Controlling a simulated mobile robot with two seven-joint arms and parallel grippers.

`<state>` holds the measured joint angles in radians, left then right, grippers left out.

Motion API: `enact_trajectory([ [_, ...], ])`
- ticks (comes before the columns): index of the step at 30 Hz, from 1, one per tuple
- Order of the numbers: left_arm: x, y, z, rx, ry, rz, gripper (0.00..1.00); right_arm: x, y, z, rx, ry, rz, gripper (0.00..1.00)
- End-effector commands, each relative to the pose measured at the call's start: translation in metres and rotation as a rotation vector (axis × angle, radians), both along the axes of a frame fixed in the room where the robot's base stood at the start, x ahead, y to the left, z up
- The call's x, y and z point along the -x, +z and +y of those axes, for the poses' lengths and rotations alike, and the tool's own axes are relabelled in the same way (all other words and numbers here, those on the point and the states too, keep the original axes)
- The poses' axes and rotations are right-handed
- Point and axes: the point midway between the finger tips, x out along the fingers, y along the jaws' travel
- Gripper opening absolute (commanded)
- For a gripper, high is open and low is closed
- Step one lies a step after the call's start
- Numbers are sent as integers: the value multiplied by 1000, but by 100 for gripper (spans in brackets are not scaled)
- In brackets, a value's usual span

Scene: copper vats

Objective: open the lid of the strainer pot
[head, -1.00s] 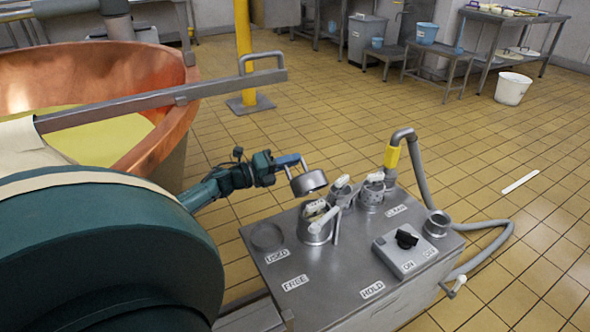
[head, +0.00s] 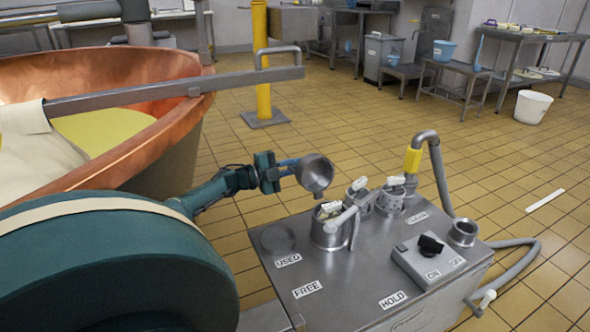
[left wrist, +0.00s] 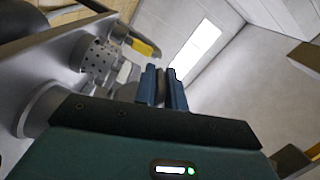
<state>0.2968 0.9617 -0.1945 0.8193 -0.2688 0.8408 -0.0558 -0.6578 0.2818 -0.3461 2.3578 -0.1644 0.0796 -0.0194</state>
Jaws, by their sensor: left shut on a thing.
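My left gripper (head: 292,168) is shut on the handle of a round grey metal piece (head: 317,174), which looks like the pot's lid. It is held in the air, tilted with its hollow side partly facing the head camera. Below it the nearest metal pot (head: 326,238) stands on the steel unit, with white-handled fittings at its top. In the left wrist view the gripper's blue fingers (left wrist: 163,86) are close together, and a perforated round metal part (left wrist: 97,60) shows to their left. I cannot tell how the pot's inside looks. My right gripper is not in view.
The steel unit (head: 350,290) also bears two smaller pots (head: 390,200), a round recess (head: 277,239), a black switch (head: 430,245), and a hose pipe (head: 437,170). A copper vat (head: 150,135) stands at the left.

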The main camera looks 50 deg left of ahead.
Motion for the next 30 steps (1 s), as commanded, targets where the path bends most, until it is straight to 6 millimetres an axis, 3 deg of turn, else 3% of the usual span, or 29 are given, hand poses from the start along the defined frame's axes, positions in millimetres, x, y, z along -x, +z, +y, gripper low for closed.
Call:
enact_trajectory([
  [22,-1,-8,1,-4,-4,-3,0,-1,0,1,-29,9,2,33],
  [23,-1,-8,1,-4,-4,-3,14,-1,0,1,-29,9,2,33],
  [30,-1,-8,2,-5,-3,-2,32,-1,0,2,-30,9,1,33],
])
